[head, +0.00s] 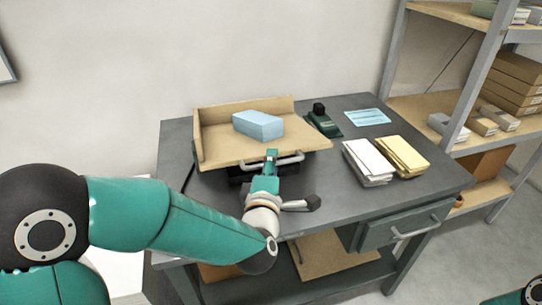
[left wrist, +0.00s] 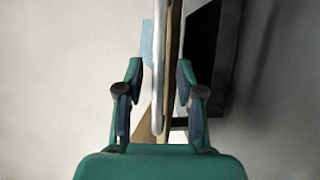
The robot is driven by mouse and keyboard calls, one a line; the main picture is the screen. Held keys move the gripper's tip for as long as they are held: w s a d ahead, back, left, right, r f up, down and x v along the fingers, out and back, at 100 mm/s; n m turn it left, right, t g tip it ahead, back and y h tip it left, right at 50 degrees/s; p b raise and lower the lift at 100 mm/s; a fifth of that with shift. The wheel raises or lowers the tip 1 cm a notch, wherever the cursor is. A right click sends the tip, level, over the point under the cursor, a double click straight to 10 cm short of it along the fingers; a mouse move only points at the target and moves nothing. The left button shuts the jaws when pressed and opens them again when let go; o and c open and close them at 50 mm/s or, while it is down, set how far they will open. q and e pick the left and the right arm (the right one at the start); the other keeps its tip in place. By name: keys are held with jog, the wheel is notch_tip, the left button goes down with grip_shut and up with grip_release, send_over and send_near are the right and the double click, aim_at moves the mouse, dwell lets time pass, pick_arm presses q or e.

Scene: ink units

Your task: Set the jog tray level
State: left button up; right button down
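The jog tray (head: 225,147) is a tan wooden tray with raised back and left walls, on a dark base on the workbench. A light blue paper stack (head: 258,125) lies in it. A silver bar handle (head: 285,161) runs along its front edge. I cannot tell its exact tilt. My left gripper (head: 271,155) is at the handle. In the left wrist view its fingers (left wrist: 157,80) stand apart on either side of the handle (left wrist: 158,75) and tray edge (left wrist: 173,70), with a gap on the handle side. My right gripper is out of view.
On the grey bench (head: 345,205), a dark green device (head: 325,123), a blue card (head: 367,116), a white stack (head: 368,162) and a yellow stack (head: 403,156) lie right of the tray. A shelf unit (head: 425,108) stands at right. The bench front has a drawer (head: 400,226).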

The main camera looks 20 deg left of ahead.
pick_arm(q)
jog(key=shift+a, duration=0.25)
jog(key=shift+c, duration=0.3)
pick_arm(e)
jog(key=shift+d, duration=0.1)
pick_arm(q)
grip_shut()
jog(key=shift+f, duration=0.1)
